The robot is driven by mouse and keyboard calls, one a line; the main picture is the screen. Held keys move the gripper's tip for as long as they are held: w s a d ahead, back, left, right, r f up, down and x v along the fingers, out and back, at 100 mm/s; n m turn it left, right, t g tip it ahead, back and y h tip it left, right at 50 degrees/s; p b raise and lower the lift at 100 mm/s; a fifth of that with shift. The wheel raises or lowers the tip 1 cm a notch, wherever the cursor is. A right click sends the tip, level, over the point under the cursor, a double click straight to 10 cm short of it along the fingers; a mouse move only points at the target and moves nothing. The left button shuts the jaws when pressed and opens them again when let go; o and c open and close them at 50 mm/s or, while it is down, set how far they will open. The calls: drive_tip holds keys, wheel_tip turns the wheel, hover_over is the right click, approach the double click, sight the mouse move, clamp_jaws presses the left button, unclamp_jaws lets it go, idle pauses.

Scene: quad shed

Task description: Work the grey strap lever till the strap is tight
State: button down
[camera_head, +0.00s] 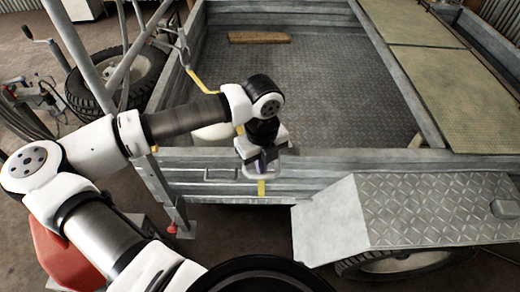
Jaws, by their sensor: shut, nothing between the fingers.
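A yellow strap (204,83) runs from the trailer's left side down toward my gripper. Its lower end shows below the gripper on the outer face of the side wall. My gripper (262,168) points down at the top of this wall, over the strap. It is shut, with nothing seen between its fingers. A grey loop-shaped handle (220,172) on the wall just left of the gripper may be the strap lever; I cannot tell for sure. My arm and gripper hide part of the strap, and I cannot tell how tight it is or whether the gripper touches the lever.
The grey trailer bed (330,80) is mostly bare, with a wooden plank (259,38) at the back. A chequer-plate mudguard (430,212) juts out at right over a wheel. Greenish boards (455,95) lie beyond at right. A spare tyre (125,75) stands at left.

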drive_tip(key=shift+r+p, duration=0.95)
drive_tip(key=shift+r, duration=1.7)
wheel_tip(320, 180, down, 9)
drive_tip(key=b, duration=1)
drive_tip(key=shift+r, duration=0.1)
drive_tip(key=shift+r+p, duration=2.25)
drive_tip(key=shift+r, duration=2.15)
